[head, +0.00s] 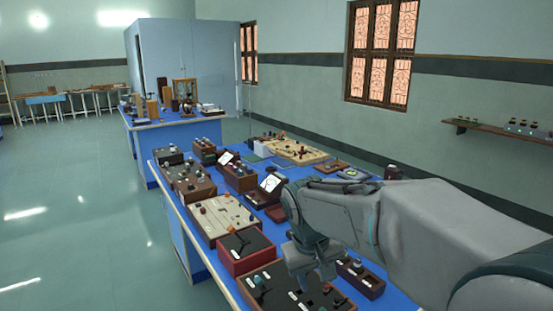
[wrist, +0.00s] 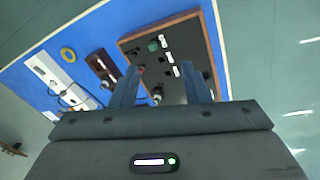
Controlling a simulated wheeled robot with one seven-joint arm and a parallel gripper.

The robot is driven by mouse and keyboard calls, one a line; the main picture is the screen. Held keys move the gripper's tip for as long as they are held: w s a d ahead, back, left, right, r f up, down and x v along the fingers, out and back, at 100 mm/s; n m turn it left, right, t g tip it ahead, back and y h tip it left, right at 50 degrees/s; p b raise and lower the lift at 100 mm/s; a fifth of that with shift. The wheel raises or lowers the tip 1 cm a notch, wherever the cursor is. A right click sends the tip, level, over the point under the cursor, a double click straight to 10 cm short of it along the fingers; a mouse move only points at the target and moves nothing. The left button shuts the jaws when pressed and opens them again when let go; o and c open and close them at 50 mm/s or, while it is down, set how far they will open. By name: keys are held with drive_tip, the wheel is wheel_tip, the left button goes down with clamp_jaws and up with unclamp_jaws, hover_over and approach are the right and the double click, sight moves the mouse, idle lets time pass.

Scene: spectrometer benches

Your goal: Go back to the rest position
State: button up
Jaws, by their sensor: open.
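My gripper (head: 312,274) hangs from my arm above the near end of the blue bench (head: 393,297). In the wrist view my gripper (wrist: 165,88) has its two fingers apart with nothing held between them. Beyond the fingers lies a dark-topped control box (wrist: 198,62) with a brown rim and several knobs and white labels. The same dark box (head: 258,284) shows in the head view, partly hidden by my gripper. The fingertips appear to be above the box; I cannot tell the exact gap.
A red box (head: 245,262), a cream panel (head: 222,220) and several instruments crowd the bench. A small brown box (head: 360,278) is right of my gripper. Another blue bench (head: 150,135) stands behind. The floor (head: 80,220) at left is clear. A wall shelf (head: 480,127) is at right.

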drive_tip(key=s+d+f+m+y, duration=0.1)
drive_tip(key=s+d+f, duration=0.1)
drive_tip(key=s, duration=0.5)
drive_tip(key=s+d+f+m+t, duration=0.1)
drive_tip(key=s+d+f+m, duration=0.1)
drive_tip(key=s+d, duration=0.3)
drive_tip(key=s, duration=0.3)
drive_tip(key=shift+y, duration=0.4)
idle(6.1)
